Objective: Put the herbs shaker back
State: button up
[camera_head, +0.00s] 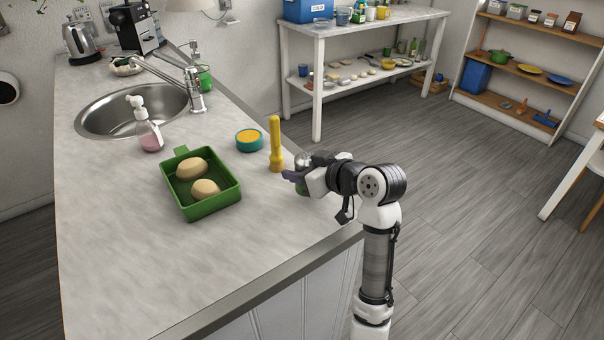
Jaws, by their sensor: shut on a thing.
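My gripper (293,176) is over the right edge of the counter, with its fingers pointing left. It is shut on a small shaker (302,160) with a rounded silver top. A bit of green shows below the fingers, and the gripper hides most of the shaker's body. No label can be read, so I cannot confirm that it holds herbs. I cannot tell whether its base touches the counter.
A yellow pepper mill-like object (275,145) stands just left of the gripper. A green tray (201,205) with two loaves, a round teal tub (249,140) and a soap bottle (146,128) are farther left. A wooden shelf (530,75) holds several jars. The counter front is clear.

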jog(key=shift+f, duration=1)
jog(key=shift+f, duration=0.15)
jog(key=o, duration=1)
jog(key=shift+o, duration=0.2)
jog(key=shift+r, duration=0.2)
jog(key=b+v, duration=0.2)
jog(key=v, duration=1)
jog(key=shift+f, duration=0.1)
